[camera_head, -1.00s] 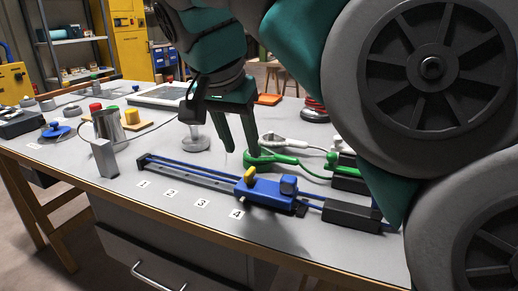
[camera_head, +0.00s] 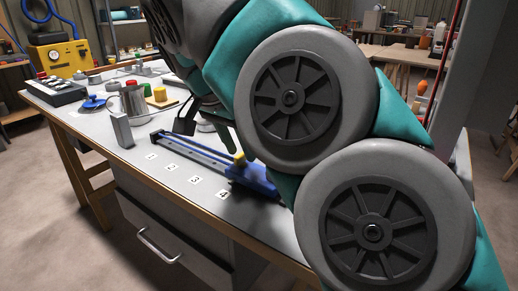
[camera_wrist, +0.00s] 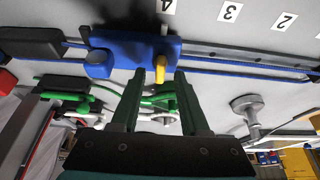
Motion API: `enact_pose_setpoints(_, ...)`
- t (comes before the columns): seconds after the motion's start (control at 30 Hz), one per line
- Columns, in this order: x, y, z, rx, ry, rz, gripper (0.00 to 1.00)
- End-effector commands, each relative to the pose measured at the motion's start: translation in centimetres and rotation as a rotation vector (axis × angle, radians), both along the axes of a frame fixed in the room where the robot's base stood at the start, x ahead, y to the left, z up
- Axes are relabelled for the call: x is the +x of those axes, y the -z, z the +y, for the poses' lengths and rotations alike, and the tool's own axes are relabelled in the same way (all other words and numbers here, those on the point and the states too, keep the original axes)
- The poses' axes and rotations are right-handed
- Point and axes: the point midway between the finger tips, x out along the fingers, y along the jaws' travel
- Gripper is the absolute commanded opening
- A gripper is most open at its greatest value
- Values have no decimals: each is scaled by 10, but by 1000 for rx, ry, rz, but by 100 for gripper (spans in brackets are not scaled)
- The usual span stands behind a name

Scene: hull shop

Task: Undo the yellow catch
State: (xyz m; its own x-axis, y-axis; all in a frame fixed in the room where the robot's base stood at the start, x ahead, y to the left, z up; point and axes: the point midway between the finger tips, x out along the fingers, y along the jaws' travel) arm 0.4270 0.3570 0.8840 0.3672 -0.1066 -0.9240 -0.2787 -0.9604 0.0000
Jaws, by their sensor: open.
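The yellow catch (camera_wrist: 161,64) stands on the blue carriage (camera_wrist: 128,50), which sits on a blue-edged rail near the label 4. In the wrist view the catch shows between the fingertips of my gripper (camera_wrist: 160,76). The two dark green fingers are apart and hold nothing; I cannot tell how far the tips are from the catch. In the head view the catch (camera_head: 239,158) and part of the carriage (camera_head: 248,176) show beside my arm. My arm hides the carriage's right end and most of my gripper there.
A grey upright block (camera_head: 122,130) stands by the rail's (camera_head: 190,149) left end, near a metal jug (camera_head: 132,102). In the wrist view, green-handled tools (camera_wrist: 80,97) and a grey round-based stand (camera_wrist: 247,106) lie beyond the carriage. The bench front by the number labels is clear.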

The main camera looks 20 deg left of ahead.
Motion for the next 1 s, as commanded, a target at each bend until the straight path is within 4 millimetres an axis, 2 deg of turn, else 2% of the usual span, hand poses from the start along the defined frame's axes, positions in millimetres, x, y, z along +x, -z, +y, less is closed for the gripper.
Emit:
enact_pose_setpoints(0.37, 1, 7, 4, 0, -1, 0, 45)
enact_pose_setpoints(0.77, 1, 6, 4, 0, -1, 0, 2)
enact_pose_setpoints(1.0, 1, 6, 4, 0, -1, 0, 0)
